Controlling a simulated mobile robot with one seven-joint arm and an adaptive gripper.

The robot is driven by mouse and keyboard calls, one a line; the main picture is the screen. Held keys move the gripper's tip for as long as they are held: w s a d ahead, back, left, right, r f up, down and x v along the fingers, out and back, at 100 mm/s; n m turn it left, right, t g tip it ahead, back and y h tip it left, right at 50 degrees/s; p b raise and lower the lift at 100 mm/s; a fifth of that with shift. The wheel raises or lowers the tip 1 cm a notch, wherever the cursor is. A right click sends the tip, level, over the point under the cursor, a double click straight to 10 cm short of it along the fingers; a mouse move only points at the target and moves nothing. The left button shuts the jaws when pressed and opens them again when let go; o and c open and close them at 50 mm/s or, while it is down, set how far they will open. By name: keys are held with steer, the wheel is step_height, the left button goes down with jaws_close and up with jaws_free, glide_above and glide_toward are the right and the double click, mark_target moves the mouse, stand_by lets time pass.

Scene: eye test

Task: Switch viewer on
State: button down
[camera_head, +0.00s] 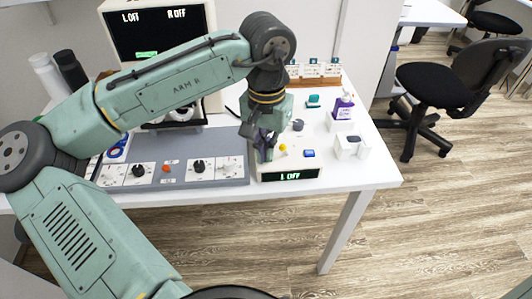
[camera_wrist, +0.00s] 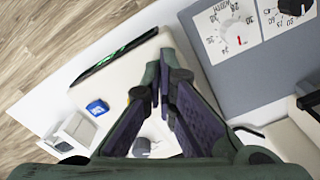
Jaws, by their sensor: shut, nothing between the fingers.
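A cream box (camera_head: 308,171) with a small display (camera_head: 290,175) reading "L OFF" stands at the table's front edge. On its top are a yellow knob (camera_head: 283,148), a blue button (camera_head: 309,153) and a grey knob (camera_head: 298,125). My gripper (camera_head: 264,152) is shut and empty, over the left part of this box. In the wrist view the box (camera_wrist: 118,82) lies below my closed fingers (camera_wrist: 164,85), with its blue button (camera_wrist: 97,107) and grey knob (camera_wrist: 141,147) in sight. The fingers cover part of its top. I cannot tell whether they touch it.
A large screen (camera_head: 155,28) at the back reads "L OFF" and "R OFF". A grey panel with several dials (camera_head: 198,166) lies left of the box. The table's right front corner is clear.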

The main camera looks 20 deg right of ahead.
steer(key=shift+f, duration=0.25)
step_height(320, 180, up, 7)
steer(key=p, duration=0.6)
stand_by(0.4)
stand_by(0.3)
